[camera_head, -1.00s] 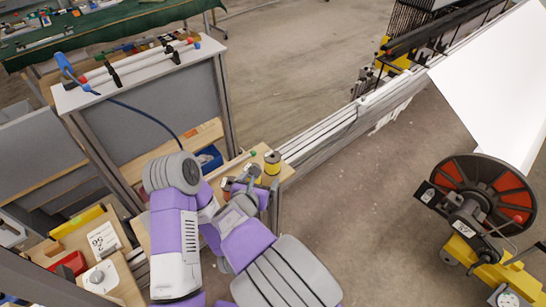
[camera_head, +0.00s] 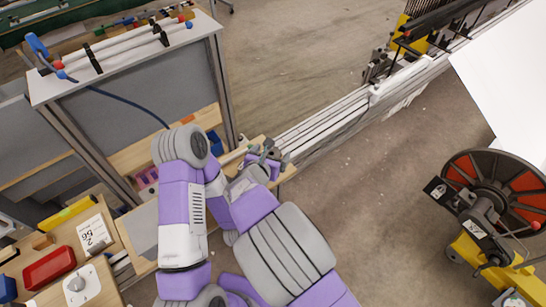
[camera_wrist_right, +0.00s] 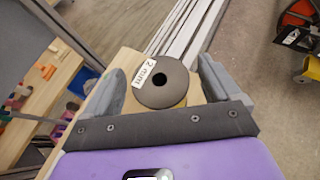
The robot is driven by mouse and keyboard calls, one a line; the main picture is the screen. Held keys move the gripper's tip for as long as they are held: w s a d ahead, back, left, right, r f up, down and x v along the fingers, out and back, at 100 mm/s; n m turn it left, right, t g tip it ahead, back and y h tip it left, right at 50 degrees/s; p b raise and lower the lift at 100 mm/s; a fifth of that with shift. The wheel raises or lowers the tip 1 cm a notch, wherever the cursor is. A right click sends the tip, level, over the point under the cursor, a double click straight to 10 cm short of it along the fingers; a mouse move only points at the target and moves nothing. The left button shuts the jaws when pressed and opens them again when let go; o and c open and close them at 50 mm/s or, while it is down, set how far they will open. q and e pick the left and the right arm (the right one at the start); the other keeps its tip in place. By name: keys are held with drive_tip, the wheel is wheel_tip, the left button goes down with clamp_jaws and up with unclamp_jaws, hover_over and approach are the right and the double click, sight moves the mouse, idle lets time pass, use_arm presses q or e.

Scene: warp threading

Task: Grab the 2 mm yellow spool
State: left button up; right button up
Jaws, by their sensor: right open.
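In the right wrist view the 2 mm yellow spool (camera_wrist_right: 165,84) stands on the wooden table top. Its round dark top has a centre hole and a white "2 mm" label, and some yellow shows below. My right gripper (camera_wrist_right: 160,82) is open, with one grey finger on each side of the spool. I cannot tell whether either finger touches it. In the head view my right gripper (camera_head: 269,157) is over the table's far right corner and hides the spool. My left gripper is not in view.
A grey-panelled stand (camera_head: 150,85) rises left of the arm. A white-grey rail (camera_head: 325,125) runs beyond the table corner. A red tray (camera_head: 47,267) lies at lower left. A large reel (camera_head: 490,190) stands at right. The floor between is clear.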

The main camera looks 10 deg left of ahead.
drive_tip(key=shift+w+f, duration=0.25)
drive_tip(key=shift+w, duration=0.25)
drive_tip(key=shift+s+r, duration=0.15)
drive_tip(key=shift+s, duration=0.15)
drive_tip(key=shift+c, duration=0.3)
drive_tip(key=shift+s, duration=0.15)
drive_tip(key=shift+c, duration=1.2)
drive_tip(key=c, duration=0.5)
drive_tip(key=shift+c, duration=1.4)
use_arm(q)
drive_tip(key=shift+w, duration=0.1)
